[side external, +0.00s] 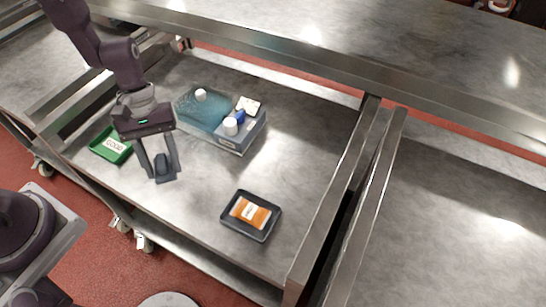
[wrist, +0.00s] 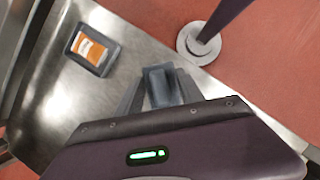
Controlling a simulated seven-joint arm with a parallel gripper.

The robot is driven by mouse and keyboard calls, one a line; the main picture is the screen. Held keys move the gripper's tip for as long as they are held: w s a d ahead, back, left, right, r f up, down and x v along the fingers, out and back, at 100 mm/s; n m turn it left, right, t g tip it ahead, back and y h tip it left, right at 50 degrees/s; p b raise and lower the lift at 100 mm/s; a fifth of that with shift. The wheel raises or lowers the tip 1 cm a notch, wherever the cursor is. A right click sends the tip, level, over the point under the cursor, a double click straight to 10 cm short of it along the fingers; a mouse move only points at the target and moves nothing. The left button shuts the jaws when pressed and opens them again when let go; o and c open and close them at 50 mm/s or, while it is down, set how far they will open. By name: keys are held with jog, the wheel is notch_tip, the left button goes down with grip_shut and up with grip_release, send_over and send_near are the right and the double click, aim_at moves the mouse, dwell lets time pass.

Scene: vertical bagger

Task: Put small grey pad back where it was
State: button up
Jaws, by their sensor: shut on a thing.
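My gripper (side external: 163,176) is shut on the small grey pad (side external: 162,164), a dark blue-grey piece between the two fingers. In the wrist view the pad (wrist: 159,84) sits between the fingertips (wrist: 160,88). The gripper points down over the left part of the steel table, in front of the blue bin and to the right of the green tray. I cannot tell exactly how high the pad is above the table.
A translucent blue bin (side external: 236,140) behind holds white and blue items. A dark tray (side external: 268,228) with an orange packet (side external: 241,211) stands front right. The table (side external: 310,140) is bare at centre and right, with raised metal rails.

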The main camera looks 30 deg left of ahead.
notch_tip(320, 180, up, 5)
jog(key=shift+r, duration=0.1)
jog(key=w+d+f+n, duration=0.1)
jog(key=w+d+n, duration=0.25)
jog(key=w, duration=0.55)
jog(key=n+t+h, duration=0.1)
jog(key=n+t, duration=0.2)
jog(key=n, duration=0.3)
send_over(295, 162)
jog(key=a, duration=0.1)
jog(key=shift+m, duration=0.25)
jog(key=f, duration=1.4)
jog(key=shift+a+f, duration=0.1)
jog(key=shift+a, duration=0.15)
jog(key=o, duration=1.3)
jog(key=shift+f, duration=0.1)
